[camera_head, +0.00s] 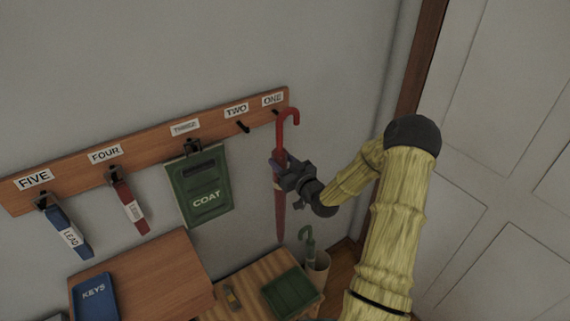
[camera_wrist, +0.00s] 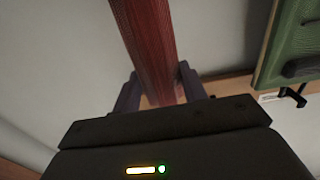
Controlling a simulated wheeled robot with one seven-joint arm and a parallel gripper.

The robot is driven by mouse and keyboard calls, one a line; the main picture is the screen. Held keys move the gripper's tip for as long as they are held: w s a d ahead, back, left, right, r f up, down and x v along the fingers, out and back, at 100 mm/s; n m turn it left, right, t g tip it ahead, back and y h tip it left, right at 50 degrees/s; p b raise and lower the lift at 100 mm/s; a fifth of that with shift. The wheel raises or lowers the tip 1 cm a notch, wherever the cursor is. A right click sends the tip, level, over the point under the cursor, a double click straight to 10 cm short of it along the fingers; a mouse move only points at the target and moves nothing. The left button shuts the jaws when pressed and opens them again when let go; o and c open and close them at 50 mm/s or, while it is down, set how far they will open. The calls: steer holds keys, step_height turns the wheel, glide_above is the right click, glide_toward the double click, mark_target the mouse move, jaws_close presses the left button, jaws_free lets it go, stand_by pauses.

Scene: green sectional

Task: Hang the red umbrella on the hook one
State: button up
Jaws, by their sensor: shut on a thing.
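The red umbrella (camera_head: 279,208) is upright in the head view, with its curved handle at the top. My gripper (camera_head: 277,170) is shut on its upper part, below the handle. In the wrist view the umbrella (camera_wrist: 147,40) runs between the two fingers of my gripper (camera_wrist: 160,88). The handle's crook is close to hook one (camera_head: 275,111), just under the label ONE (camera_head: 272,99) at the rack's right end. I cannot tell whether the crook touches the hook.
The wooden rack (camera_head: 150,146) carries a blue LEAD item (camera_head: 67,232), a red item (camera_head: 131,206) and a green COAT item (camera_head: 203,185). Hook two (camera_head: 243,127) is bare. Below stand a bench (camera_head: 245,275) with a green tray (camera_head: 291,292) and a holder (camera_head: 319,272) with a green umbrella (camera_head: 308,240).

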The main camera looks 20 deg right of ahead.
steer(key=shift+w+a, duration=0.2)
steer(key=shift+w, duration=0.75)
steer(key=shift+w+a, duration=0.2)
steer(key=shift+w, duration=0.7)
steer(key=shift+w+a+f+b, duration=0.1)
steer(key=shift+w+f+b, duration=0.6)
steer(key=shift+b, duration=0.3)
steer(key=shift+s, duration=0.1)
